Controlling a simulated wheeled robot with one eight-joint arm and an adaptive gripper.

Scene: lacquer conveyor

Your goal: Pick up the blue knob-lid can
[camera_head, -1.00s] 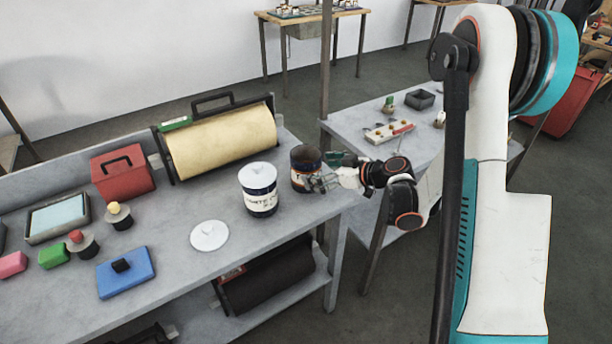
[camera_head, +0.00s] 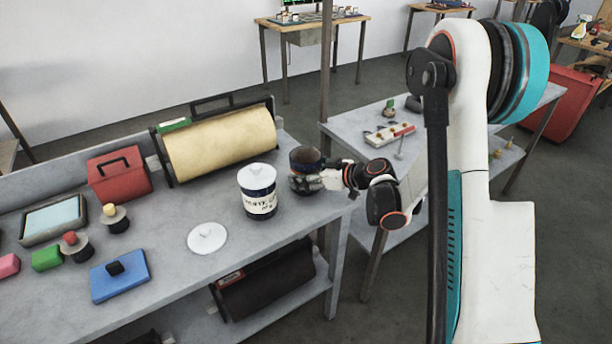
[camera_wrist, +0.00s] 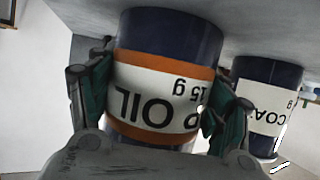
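A dark blue can (camera_head: 259,205) with a white knob lid and a white label stands on the grey bench. It also shows in the wrist view (camera_wrist: 262,115) at the right, beside the held can. My gripper (camera_head: 303,183) is around a different can (camera_head: 305,160), which looks lidless with a brownish inside. In the wrist view this can (camera_wrist: 160,105) is dark blue with an orange-edged label reading "OIL"; the picture is upside down. The fingers (camera_wrist: 160,95) press on both its sides. It appears to rest on the bench.
A yellowish roll (camera_head: 220,145) stands behind the cans, with a red box (camera_head: 120,172) to the left. A blue block (camera_head: 120,275), small knobs and a tray (camera_head: 53,218) lie further left. A second table (camera_head: 350,125) stands right, across a gap.

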